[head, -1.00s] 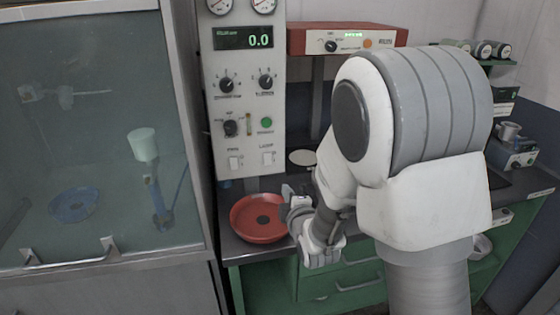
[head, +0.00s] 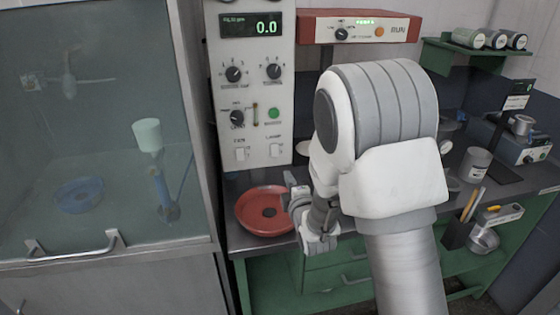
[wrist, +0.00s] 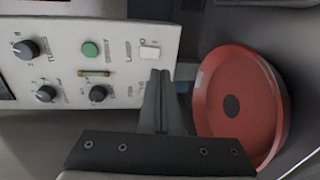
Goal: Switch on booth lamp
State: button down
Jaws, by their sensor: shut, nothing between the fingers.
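The white control panel (head: 254,110) stands right of the glass-fronted booth (head: 110,110), whose inside looks dim. The white lamp switch (head: 275,150) is at the panel's lower right, with the fan switch (head: 240,154) to its left. In the wrist view the panel appears sideways, and the lamp switch (wrist: 150,51) shows just beyond the fingertips. My gripper (wrist: 161,74) is shut and empty, its fingers pointing at the panel's lower edge; they seem to hide the fan switch. In the head view my gripper (head: 290,180) is low in front of the panel. I cannot tell the switch's position.
A red round pan (head: 264,211) lies on the bench below the panel, close beside my gripper. Knobs and a green button (head: 274,113) sit above the switches. Cups and tools stand on the bench at right.

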aim_at(278, 156)
jog(key=p+x, duration=0.1)
jog(key=x, duration=1)
jog(key=shift+w, duration=0.1)
jog(key=shift+f, duration=0.1)
jog(key=shift+w+a+f+b, duration=0.15)
jog(key=shift+f+b, duration=0.15)
jog(key=shift+b, duration=0.6)
jog(key=shift+r+t, duration=0.3)
jog(key=shift+f, duration=0.1)
